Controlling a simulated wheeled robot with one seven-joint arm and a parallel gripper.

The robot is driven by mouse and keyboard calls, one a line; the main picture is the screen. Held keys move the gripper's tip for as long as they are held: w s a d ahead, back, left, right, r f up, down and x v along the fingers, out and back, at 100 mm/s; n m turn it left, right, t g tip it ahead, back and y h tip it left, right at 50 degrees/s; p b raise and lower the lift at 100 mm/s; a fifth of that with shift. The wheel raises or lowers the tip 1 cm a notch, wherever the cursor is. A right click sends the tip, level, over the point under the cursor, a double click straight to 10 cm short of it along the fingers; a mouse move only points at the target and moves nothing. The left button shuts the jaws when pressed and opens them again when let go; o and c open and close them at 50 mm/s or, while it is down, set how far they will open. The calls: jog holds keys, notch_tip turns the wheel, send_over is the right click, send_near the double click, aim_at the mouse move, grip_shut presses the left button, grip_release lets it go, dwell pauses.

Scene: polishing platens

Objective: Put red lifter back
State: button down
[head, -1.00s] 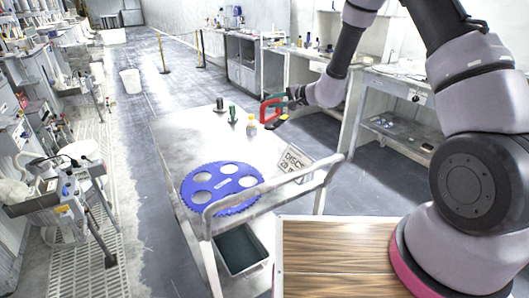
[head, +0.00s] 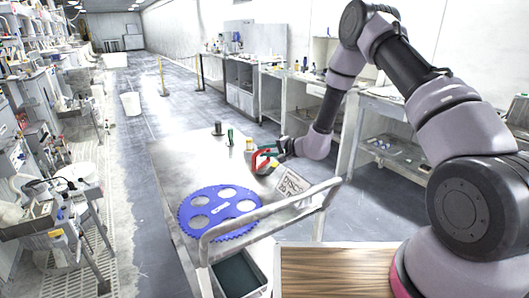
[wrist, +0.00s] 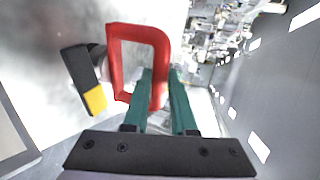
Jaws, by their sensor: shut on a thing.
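The red lifter (head: 262,157) is a red frame-shaped handle near the right edge of the cart top. My gripper (head: 279,151) is shut on it from the right. In the wrist view, one side of the red lifter (wrist: 163,45) lies between the two green fingers of my gripper (wrist: 160,78). A black and yellow piece (wrist: 84,75) shows beside the red frame, close over the pale surface. I cannot tell whether the lifter touches the cart top.
The metal cart (head: 178,165) carries a large blue disc (head: 221,208), a black item (head: 218,128), a green item (head: 231,136) and a yellow-capped bottle (head: 249,145). A lettered sign (head: 291,186) stands by the near right rail. The cart top's middle is clear.

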dwell(0.3)
jog(key=c, duration=0.7)
grip_release()
jog(key=shift+f, duration=0.15)
jog(key=shift+c, duration=0.2)
